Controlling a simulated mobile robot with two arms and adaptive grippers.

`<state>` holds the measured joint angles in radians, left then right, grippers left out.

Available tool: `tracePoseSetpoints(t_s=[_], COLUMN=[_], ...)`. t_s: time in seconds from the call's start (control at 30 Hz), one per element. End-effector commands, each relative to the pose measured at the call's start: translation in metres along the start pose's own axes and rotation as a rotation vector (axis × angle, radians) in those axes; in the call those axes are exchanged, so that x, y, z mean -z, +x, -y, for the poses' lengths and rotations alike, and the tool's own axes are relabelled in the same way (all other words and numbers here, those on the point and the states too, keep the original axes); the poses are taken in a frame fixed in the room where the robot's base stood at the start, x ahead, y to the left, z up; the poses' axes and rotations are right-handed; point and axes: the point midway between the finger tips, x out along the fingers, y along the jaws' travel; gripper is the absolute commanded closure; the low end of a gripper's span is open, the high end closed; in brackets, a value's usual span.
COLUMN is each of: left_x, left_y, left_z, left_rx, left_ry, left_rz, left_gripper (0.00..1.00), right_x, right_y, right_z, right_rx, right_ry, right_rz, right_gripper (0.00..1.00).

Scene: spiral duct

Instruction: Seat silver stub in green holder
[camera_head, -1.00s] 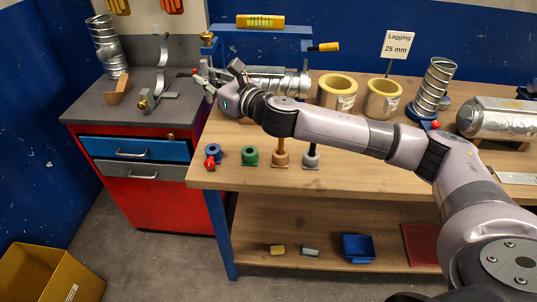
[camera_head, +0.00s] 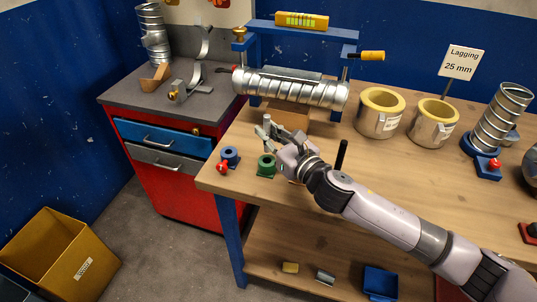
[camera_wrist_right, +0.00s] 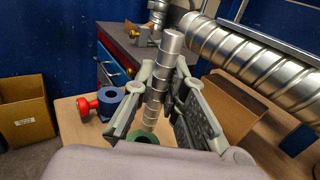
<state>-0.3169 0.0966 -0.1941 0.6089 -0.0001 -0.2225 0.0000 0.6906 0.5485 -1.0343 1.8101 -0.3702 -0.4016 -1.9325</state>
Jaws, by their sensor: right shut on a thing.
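The silver stub (camera_wrist_right: 157,92) is a ringed metal cylinder between the fingers of my right gripper (camera_head: 270,133), which is shut on it. In the right wrist view it is slightly tilted, its lower end overlapping the green holder (camera_wrist_right: 142,136). In the head view the green holder (camera_head: 266,165) stands on the bench near its front left, just below the fingers. Whether the stub's lower end is inside the holder or just above it, I cannot tell. My left gripper is not in view.
A blue holder with a red knob (camera_head: 230,157) stands left of the green one. A dark post (camera_head: 341,154) rises behind my right arm. A long spiral duct (camera_head: 290,88) in a blue frame lies behind. Yellow-lined rings (camera_head: 380,112) stand to the right.

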Motion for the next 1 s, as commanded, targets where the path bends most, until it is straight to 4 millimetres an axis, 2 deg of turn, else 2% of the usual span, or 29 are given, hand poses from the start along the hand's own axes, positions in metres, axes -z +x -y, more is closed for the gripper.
tracePoseSetpoints(t_s=[0.03, 0.1, 0.27, 0.53, 0.7, 0.93, 0.97, 1.0], left_x=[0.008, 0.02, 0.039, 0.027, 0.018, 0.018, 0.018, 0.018], left_y=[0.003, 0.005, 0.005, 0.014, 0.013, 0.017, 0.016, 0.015], left_z=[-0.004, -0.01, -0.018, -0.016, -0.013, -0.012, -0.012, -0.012], left_rx=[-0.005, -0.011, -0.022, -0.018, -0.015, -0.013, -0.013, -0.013], left_ry=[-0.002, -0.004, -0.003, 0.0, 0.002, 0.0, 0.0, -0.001], left_rz=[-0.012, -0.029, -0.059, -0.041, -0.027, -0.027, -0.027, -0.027], left_gripper=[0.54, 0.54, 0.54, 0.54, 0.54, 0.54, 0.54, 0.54], right_x=[0.012, 0.021, 0.03, 0.065, 0.066, 0.071, 0.07, 0.07], right_y=[0.0, 0.0, 0.0, 0.0, 0.0, 0.0, 0.0, 0.0], right_z=[-0.001, -0.001, 0.0, 0.0, 0.0, 0.0, 0.0, 0.0], right_rx=[0.0, -0.001, -0.001, 0.0, -0.001, -0.001, -0.001, -0.001], right_ry=[0.004, 0.002, 0.0, 0.003, -0.002, -0.002, -0.002, -0.002], right_rz=[-0.001, 0.001, 0.003, 0.001, 0.003, 0.002, 0.001, 0.001], right_gripper=[1.0, 1.0, 1.0, 1.0, 1.0, 1.0, 0.87, 0.84])
